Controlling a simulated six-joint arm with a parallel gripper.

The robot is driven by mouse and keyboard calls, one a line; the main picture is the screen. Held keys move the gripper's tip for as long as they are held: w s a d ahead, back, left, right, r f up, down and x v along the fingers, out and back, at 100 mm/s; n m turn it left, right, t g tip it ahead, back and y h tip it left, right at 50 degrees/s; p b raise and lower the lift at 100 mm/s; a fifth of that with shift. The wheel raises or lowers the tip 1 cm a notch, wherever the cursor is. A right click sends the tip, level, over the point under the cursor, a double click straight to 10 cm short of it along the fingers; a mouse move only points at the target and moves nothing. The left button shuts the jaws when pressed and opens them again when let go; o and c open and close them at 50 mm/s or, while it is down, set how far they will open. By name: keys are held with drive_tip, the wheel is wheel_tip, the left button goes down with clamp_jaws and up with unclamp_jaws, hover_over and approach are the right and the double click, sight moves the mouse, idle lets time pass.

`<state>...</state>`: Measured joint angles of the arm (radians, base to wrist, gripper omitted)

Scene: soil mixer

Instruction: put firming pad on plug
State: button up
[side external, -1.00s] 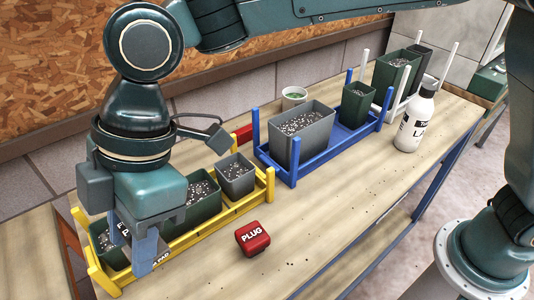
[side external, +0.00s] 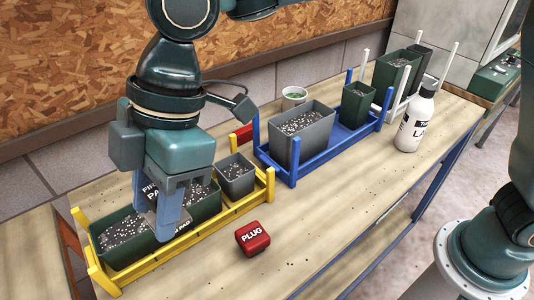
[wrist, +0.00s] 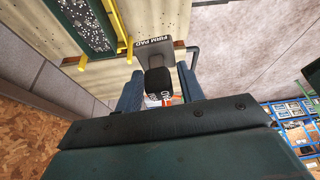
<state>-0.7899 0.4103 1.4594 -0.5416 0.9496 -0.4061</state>
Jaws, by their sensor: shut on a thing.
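My gripper (side external: 160,222) is shut on the firming pad (side external: 152,190), a dark labelled block with a grey plate. I hold it above the long green planter in the yellow rack. In the wrist view the pad (wrist: 158,82) sits between my two fingers (wrist: 160,92), its grey plate marked "FIRM PAD" beyond them. The plug (side external: 252,239) is a red block with white letters on the bench, in front of the yellow rack and right of my gripper, apart from it. My fingers partly hide the pad in the side view.
The yellow rack (side external: 215,225) holds the green planter (side external: 120,250) and a small grey pot (side external: 236,178). A blue rack (side external: 312,168) with pots stands behind and right. A white bottle (side external: 415,120) stands farther right. The bench front right of the plug is clear.

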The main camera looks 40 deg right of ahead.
wheel_tip(320, 180, up, 4)
drive_tip(key=m, duration=0.1)
hover_over(241, 242)
drive_tip(key=d, duration=0.2)
drive_tip(key=shift+t, duration=0.3)
wheel_tip(241, 242, down, 16)
drive_tip(key=shift+a+r, duration=0.1)
drive_tip(key=shift+f, duration=2.15)
drive_tip(key=shift+f, duration=0.1)
drive_tip(key=o, duration=1)
